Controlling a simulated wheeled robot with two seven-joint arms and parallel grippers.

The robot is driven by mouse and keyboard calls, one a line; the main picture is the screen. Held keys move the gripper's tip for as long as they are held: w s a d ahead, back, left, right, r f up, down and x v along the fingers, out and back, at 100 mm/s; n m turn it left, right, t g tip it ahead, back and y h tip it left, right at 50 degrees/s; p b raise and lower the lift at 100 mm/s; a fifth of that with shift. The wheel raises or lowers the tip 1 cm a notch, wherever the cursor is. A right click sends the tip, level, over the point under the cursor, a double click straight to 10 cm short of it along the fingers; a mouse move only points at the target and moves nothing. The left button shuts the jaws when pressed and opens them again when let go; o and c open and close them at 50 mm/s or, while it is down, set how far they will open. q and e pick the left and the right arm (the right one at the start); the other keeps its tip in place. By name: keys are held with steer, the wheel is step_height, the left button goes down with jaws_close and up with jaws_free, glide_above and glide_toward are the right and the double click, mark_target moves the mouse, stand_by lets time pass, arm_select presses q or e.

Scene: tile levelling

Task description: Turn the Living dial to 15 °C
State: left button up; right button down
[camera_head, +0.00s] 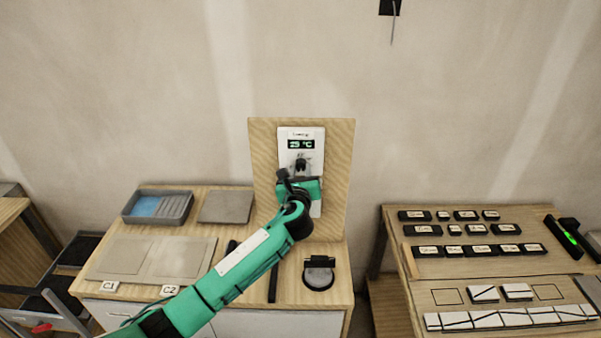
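A white thermostat panel (315,134) is fixed to an upright wooden board (264,150) at the back of the bench. The small label above its display is hard to read. The green digits on the dark display (301,144) look like 25 °C. My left arm reaches in from the lower left, and my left gripper (301,166) is in front of the panel, just below the display. It covers the dial and most of the lower panel. I cannot tell whether its fingers are shut on the dial or only near it. My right gripper is not in view.
On the left bench are a grey tray (180,205) with a blue item, a grey plate (226,207), flat tiles (180,258) and a round dark-rimmed item (319,275). The right bench holds several labelled black blocks (428,251) and white tiles (485,319). A gap separates the benches.

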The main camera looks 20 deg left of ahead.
arm_select(q)
steer(key=shift+b, duration=0.3)
steer(key=n+b, duration=0.2)
steer(key=n, duration=0.1)
steer(key=shift+f, duration=0.2)
steer(key=n+b, duration=0.3)
steer(key=n, duration=0.1)
steer(key=shift+d+n, duration=0.15)
steer(key=shift+n, duration=0.25)
steer(key=n+b, duration=0.3)
steer(key=n, duration=0.1)
steer(key=shift+n+b, duration=0.3)
steer(key=shift+b, duration=0.1)
steer(key=n+b, duration=0.4)
steer(key=n, duration=0.2)
steer(key=shift+r+n+y, duration=0.1)
steer(key=shift+n+y, duration=0.2)
steer(key=n+b, duration=0.2)
steer(key=n, duration=0.1)
steer(key=shift+r+n+b, duration=0.15)
steer(key=shift+n+b, duration=0.3)
steer(key=shift+n, duration=0.65)
steer(key=shift+n, duration=0.3)
